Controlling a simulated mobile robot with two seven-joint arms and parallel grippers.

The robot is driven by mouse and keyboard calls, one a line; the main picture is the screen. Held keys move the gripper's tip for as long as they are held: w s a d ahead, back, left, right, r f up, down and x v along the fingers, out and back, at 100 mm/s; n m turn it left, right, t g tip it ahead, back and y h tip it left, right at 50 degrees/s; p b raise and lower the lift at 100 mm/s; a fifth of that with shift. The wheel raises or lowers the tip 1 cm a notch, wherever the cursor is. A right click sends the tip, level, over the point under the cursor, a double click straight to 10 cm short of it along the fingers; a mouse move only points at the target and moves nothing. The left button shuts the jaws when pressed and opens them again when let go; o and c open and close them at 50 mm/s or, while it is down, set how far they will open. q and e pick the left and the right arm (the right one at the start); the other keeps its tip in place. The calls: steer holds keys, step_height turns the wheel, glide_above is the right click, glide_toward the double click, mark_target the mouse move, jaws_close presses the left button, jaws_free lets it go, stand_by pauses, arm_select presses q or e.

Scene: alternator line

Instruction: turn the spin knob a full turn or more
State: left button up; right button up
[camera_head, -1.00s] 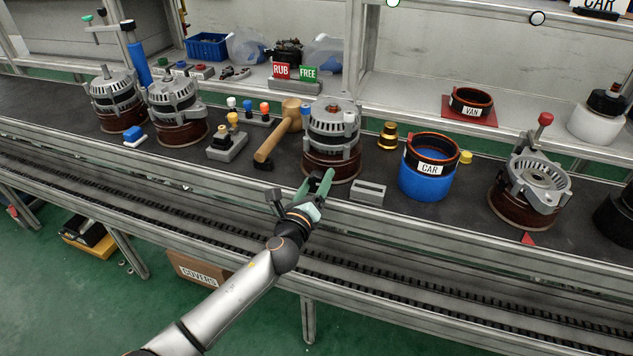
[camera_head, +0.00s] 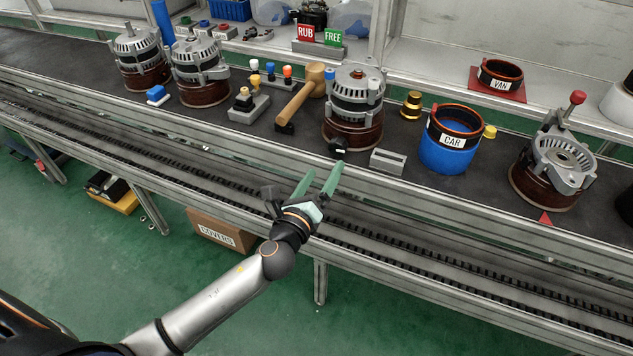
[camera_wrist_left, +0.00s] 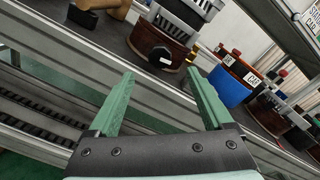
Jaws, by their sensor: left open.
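The spin knob (camera_head: 339,147) looks like a black round knob with a white mark. It sits low on the front of the middle alternator (camera_head: 356,95), which stands upright on a dark red-brown base. In the left wrist view the knob (camera_wrist_left: 160,54) shows beyond and between my fingertips, with a gap. My left gripper (camera_head: 323,172) is open and empty, its green fingers pointing at the knob from in front of the bench edge. The left wrist view shows both fingers (camera_wrist_left: 160,74) spread apart with nothing between them. My right gripper is out of view.
A wooden mallet (camera_head: 300,95) lies left of the alternator. A grey slotted block (camera_head: 388,161) and a blue CAR container (camera_head: 449,153) stand to its right. The metal bench rail (camera_head: 240,153) runs below the knob. Other alternators stand at left and right.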

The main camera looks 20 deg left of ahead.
arm_select(q)
steer(key=shift+s, duration=1.6)
